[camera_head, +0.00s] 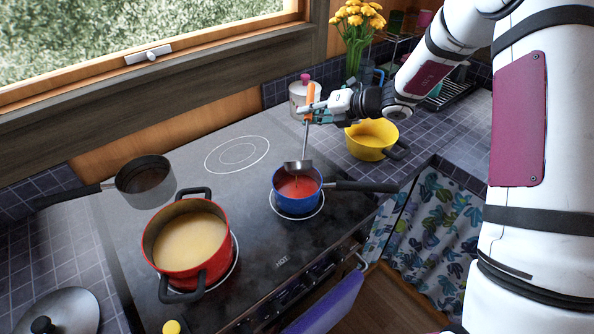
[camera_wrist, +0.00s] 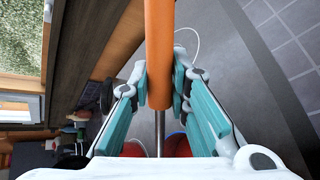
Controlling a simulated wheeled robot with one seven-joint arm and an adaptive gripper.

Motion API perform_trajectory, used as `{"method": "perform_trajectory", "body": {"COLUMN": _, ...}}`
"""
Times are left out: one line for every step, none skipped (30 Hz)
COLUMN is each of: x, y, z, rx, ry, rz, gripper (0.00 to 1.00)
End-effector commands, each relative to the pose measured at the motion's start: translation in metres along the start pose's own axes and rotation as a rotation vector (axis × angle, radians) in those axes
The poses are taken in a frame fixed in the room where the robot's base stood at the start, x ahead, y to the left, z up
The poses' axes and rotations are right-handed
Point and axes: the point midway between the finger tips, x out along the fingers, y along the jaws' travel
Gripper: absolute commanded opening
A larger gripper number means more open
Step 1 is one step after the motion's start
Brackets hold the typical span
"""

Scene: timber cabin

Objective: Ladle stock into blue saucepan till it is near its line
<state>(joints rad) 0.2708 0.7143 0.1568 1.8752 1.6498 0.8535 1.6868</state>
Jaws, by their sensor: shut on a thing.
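My gripper (camera_head: 309,114) is shut on the orange handle of the ladle (camera_head: 298,166). The handle (camera_wrist: 159,50) stands between the teal fingers in the wrist view. The ladle hangs upright, its metal bowl over the blue saucepan (camera_head: 289,207). A thin streak shows below the bowl, seemingly liquid falling. The saucepan sits on the right front burner with its dark handle to the right. Its inside looks red; I cannot make out a line. The red pot (camera_head: 159,262) on the left front burner holds yellowish stock (camera_head: 190,240).
A grey saucepan (camera_head: 145,188) stands at the cooktop's left, its dark handle to the left. A yellow pot (camera_head: 368,150) stands on the right counter. A white lidded jar (camera_head: 298,95) and a flower vase (camera_head: 355,65) stand behind. The back burner (camera_head: 237,155) is bare.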

Motion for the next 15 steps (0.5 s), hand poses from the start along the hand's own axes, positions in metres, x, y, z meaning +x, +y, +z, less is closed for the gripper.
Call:
{"method": "perform_trajectory", "body": {"x": 0.0007, "y": -0.0003, "z": 0.0005, "rx": 0.002, "ry": 0.002, "rz": -0.001, "gripper": 0.00}}
{"method": "perform_trajectory", "body": {"x": 0.0009, "y": -0.0005, "z": 0.0006, "rx": 0.004, "ry": 0.003, "rz": -0.002, "gripper": 0.00}}
{"method": "perform_trajectory", "body": {"x": 0.0011, "y": -0.0008, "z": 0.0006, "rx": 0.006, "ry": 0.005, "rz": -0.003, "gripper": 0.00}}
{"method": "perform_trajectory", "body": {"x": 0.0013, "y": -0.0011, "z": 0.0007, "rx": 0.007, "ry": 0.006, "rz": -0.004, "gripper": 0.00}}
{"method": "perform_trajectory", "body": {"x": 0.0015, "y": -0.0013, "z": 0.0007, "rx": 0.008, "ry": 0.008, "rz": -0.005, "gripper": 0.00}}
{"method": "perform_trajectory", "body": {"x": 0.0018, "y": -0.0017, "z": 0.0008, "rx": 0.010, "ry": 0.009, "rz": -0.006, "gripper": 0.00}}
{"method": "perform_trajectory", "body": {"x": 0.0019, "y": -0.0019, "z": 0.0009, "rx": 0.011, "ry": 0.010, "rz": -0.007, "gripper": 0.00}}
{"method": "perform_trajectory", "body": {"x": 0.0021, "y": -0.0021, "z": 0.0011, "rx": 0.013, "ry": 0.011, "rz": -0.008, "gripper": 0.00}}
{"method": "perform_trajectory", "body": {"x": 0.0023, "y": -0.0025, "z": 0.0012, "rx": 0.015, "ry": 0.013, "rz": -0.009, "gripper": 0.00}}
{"method": "perform_trajectory", "body": {"x": 0.0025, "y": -0.0027, "z": 0.0014, "rx": 0.017, "ry": 0.014, "rz": -0.010, "gripper": 0.00}}
{"method": "perform_trajectory", "body": {"x": 0.0027, "y": -0.0030, "z": 0.0015, "rx": 0.019, "ry": 0.015, "rz": -0.011, "gripper": 0.00}}
{"method": "perform_trajectory", "body": {"x": 0.0029, "y": -0.0033, "z": 0.0014, "rx": 0.020, "ry": 0.017, "rz": -0.011, "gripper": 0.00}}
{"method": "perform_trajectory", "body": {"x": 0.0031, "y": -0.0035, "z": 0.0014, "rx": 0.022, "ry": 0.018, "rz": -0.012, "gripper": 0.00}}
{"method": "perform_trajectory", "body": {"x": 0.0032, "y": -0.0037, "z": 0.0013, "rx": 0.023, "ry": 0.019, "rz": -0.013, "gripper": 0.00}}
{"method": "perform_trajectory", "body": {"x": 0.0034, "y": -0.0040, "z": 0.0012, "rx": 0.025, "ry": 0.021, "rz": -0.014, "gripper": 0.00}}
